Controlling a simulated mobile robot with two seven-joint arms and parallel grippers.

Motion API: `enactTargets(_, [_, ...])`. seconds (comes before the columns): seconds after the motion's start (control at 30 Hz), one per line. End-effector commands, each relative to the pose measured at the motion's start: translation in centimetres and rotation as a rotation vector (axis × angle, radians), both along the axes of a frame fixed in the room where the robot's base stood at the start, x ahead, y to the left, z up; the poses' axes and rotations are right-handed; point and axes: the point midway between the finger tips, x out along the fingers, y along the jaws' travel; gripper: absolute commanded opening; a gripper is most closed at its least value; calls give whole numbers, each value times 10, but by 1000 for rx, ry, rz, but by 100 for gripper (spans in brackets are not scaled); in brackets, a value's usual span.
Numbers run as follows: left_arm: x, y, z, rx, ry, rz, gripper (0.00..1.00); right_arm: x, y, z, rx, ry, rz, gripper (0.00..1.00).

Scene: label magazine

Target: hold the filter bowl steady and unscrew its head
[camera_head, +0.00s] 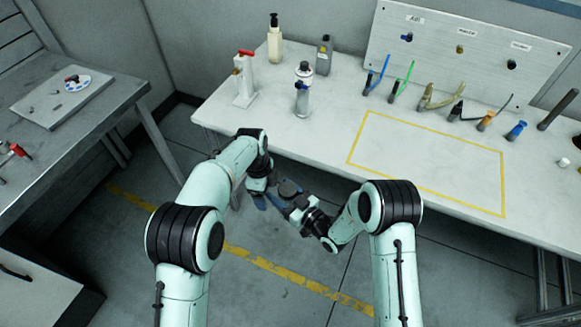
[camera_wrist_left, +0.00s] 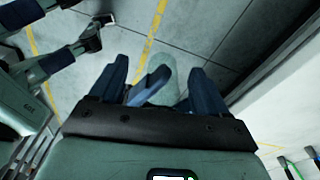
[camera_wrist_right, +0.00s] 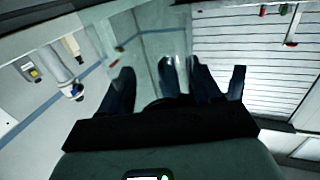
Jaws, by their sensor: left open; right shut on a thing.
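The filter's dark round head (camera_head: 289,187) shows between my two grippers in the head view, in front of the bench and above the floor. A pale, see-through filter bowl (camera_wrist_left: 164,82) shows between the left fingers in the left wrist view. My left gripper (camera_head: 268,197) is open, with its fingers apart on either side of the bowl. My right gripper (camera_head: 298,208) is shut on the filter, close to the left one. A see-through part also shows at its fingers in the right wrist view (camera_wrist_right: 168,76). The fingers partly hide the filter; where head and bowl meet is unclear.
On the bench (camera_head: 330,125) stand a silver cylinder with a black knob (camera_head: 303,92), a red-handled white stand (camera_head: 243,82), a pump bottle (camera_head: 275,42) and a grey bottle (camera_head: 323,56). Several hoses lie by the upright panel (camera_head: 450,55). The yellow-outlined area (camera_head: 430,160) is clear.

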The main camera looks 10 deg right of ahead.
Motion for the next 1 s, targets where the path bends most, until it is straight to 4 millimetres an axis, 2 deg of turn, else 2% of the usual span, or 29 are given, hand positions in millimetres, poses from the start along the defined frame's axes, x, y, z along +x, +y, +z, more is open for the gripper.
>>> enactTargets(0.03, [3,-14,23,5,-23,-90,76,0,0,0,1,-1,0,0])
enactTargets(0.2, [-2,-48,79,36,-56,-369,76,0,0,0,1,-1,0,0])
enactTargets(0.3, [-7,-61,99,54,-66,-480,76,0,0,0,1,-1,0,0])
enactTargets(0.43, [-11,-70,113,68,-72,-559,76,0,0,0,1,-1,0,0])
enactTargets(0.57, [-13,-72,109,73,-71,-581,76,0,0,0,1,-1,0,0])
enactTargets(1.0, [-12,-71,47,70,-71,-578,76,0,0,0,1,-1,0,0])
